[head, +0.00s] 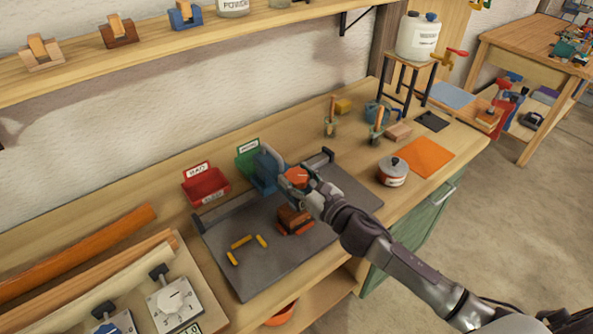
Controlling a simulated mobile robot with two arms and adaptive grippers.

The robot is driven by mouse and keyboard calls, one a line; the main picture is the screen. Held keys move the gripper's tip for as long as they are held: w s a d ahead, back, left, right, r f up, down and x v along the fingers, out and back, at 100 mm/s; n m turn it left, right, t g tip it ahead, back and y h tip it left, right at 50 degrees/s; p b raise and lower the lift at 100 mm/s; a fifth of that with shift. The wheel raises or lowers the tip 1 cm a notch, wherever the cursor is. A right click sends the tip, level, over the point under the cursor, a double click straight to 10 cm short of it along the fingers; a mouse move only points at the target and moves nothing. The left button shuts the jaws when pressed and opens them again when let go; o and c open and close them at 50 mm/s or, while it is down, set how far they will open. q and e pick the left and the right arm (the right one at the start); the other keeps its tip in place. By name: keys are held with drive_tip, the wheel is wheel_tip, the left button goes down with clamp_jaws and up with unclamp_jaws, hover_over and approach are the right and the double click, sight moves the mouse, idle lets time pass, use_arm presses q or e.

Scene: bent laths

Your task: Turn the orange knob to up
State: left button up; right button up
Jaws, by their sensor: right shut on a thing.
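The orange knob (298,174) is on the right side of a blue device (266,168) at the back of the dark grey board (263,266). My right gripper (291,180) reaches in from the lower right and is shut on the knob. The gripper covers part of the knob, and I cannot tell which way the knob points. My left gripper is not in the head view.
A brown block-like object (294,220) and several yellow pieces (241,241) lie on the board. A red bin (205,186) and a green bin (246,152) stand behind. A lidded pot (393,172) and orange mat (424,157) are to the right.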

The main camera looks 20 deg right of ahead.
drive_tip(key=n+y, duration=0.1)
drive_tip(key=n+g+y+b, duration=0.1)
drive_tip(key=shift+d+f+y, duration=0.15)
drive_tip(key=shift+y, duration=0.25)
drive_tip(key=n+g+y+b, duration=0.6)
drive_tip(key=g+b, duration=0.1)
drive_tip(key=b, duration=0.3)
drive_tip(key=shift+f+y, duration=0.1)
drive_tip(key=shift+y, duration=0.2)
drive_tip(key=shift+r+n+g+y+b, duration=0.3)
drive_tip(key=shift+n+g+b, duration=0.3)
drive_tip(key=shift+b, duration=0.45)
drive_tip(key=o, duration=1.2)
drive_tip(key=shift+a, duration=0.2)
drive_tip(key=shift+d, duration=0.1)
drive_tip(key=v, duration=1.2)
